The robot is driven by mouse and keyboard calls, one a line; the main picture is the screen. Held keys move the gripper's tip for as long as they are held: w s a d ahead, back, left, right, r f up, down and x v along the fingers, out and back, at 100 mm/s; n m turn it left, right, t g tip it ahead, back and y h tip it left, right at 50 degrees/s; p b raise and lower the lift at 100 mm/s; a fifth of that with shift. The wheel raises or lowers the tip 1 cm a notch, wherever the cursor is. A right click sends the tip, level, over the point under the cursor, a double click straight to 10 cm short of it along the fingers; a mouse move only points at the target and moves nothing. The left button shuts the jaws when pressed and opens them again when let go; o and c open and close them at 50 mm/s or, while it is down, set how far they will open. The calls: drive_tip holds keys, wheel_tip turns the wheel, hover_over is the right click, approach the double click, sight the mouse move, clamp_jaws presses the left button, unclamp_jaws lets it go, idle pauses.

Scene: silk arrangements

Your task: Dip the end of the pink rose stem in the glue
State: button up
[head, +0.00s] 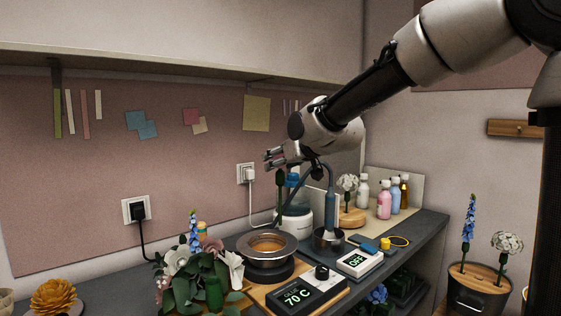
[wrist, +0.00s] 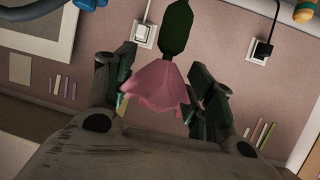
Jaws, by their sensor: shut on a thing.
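My gripper (head: 275,157) is raised above the counter, up and slightly right of the glue pan. In the wrist view my gripper (wrist: 163,92) is shut on the pink rose (wrist: 155,88), with its pink bloom between the fingers. A green leafy part of the rose stem (wrist: 176,30) runs out beyond the bloom; in the head view it hangs down below the gripper (head: 281,184). The stem end is cut off in the wrist view. The round metal pan with amber glue (head: 268,243) sits on the counter, with clear air between it and the stem.
A 70 °C control box (head: 297,297) stands in front of the pan. A flower arrangement (head: 195,265) stands left. Right are a white jar (head: 296,224), a blue-handled tool in a metal cup (head: 329,215), an OFF box (head: 359,262) and bottles (head: 384,200).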

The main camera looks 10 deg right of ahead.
sight(283, 180)
drive_tip(key=shift+f, duration=3.55)
drive_tip(key=shift+f, duration=0.75)
drive_tip(key=shift+r, duration=1.3)
